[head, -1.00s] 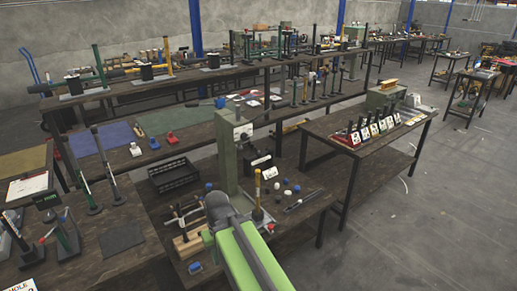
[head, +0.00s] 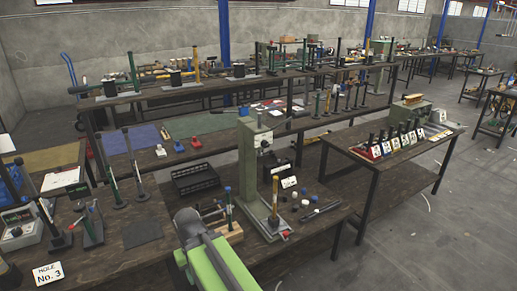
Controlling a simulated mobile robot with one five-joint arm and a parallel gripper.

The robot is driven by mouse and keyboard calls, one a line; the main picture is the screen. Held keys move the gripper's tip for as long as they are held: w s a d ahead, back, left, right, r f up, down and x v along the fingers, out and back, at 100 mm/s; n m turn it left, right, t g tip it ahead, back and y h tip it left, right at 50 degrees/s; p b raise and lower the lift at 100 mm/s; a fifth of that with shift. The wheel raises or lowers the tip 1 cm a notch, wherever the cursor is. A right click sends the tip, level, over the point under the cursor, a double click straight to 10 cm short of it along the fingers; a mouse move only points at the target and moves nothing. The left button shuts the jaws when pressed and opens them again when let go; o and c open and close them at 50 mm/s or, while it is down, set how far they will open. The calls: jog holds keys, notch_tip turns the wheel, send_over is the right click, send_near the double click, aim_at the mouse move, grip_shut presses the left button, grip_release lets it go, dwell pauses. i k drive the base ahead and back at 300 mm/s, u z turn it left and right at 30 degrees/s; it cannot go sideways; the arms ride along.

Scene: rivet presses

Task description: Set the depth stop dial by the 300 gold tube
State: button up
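A gold tube (head: 274,198) stands upright at the foot of a tall grey-green press (head: 247,160) on the near bench. A white label plate (head: 289,182) is just right of it. Its print is too small to read. The press has a pale face plate with a dark round part (head: 263,141), possibly a dial; I cannot tell its setting. Other gold tubes stand on the back bench, one at the left (head: 196,64) and one farther right (head: 367,50). My green and grey arm reaches up from the bottom, left of the press. My gripper does not show.
Blue-capped parts stand on a wooden block (head: 230,233) between my arm and the press. A black crate (head: 195,181) lies behind. Small caps (head: 306,203) lie right of the press. A side table (head: 375,160) holds numbered blocks. Open floor (head: 410,240) is at the right.

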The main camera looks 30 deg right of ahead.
aim_at(265, 144)
jog(key=z, duration=0.05)
jog(key=i, duration=1)
jog(key=u, duration=0.1)
